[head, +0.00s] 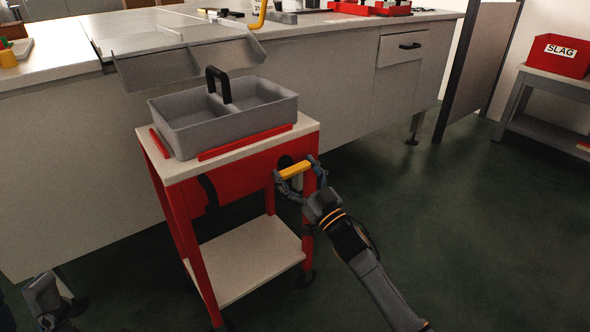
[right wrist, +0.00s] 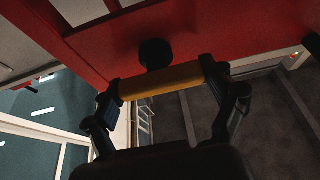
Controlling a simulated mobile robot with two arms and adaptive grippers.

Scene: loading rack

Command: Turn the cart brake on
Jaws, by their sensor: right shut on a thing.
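The red cart (head: 236,165) with a pale top stands in front of the long bench. A yellow brake handle (head: 295,170) sticks out from its near right side, beside a black round hub. My right gripper (head: 298,178) is shut on this handle, one finger at each end. The right wrist view shows the yellow bar (right wrist: 160,82) between the fingers, with the black hub (right wrist: 155,53) behind it on the red panel. A grey part at the lower left of the head view seems to be my left gripper (head: 46,296); its jaws cannot be made out.
A grey two-compartment tote (head: 180,136) with a black handle sits on the cart between red rails. The bench (head: 340,70) runs close behind. A red SLAG bin (head: 553,58) stands on a grey table at the right. The dark green floor right of the cart is clear.

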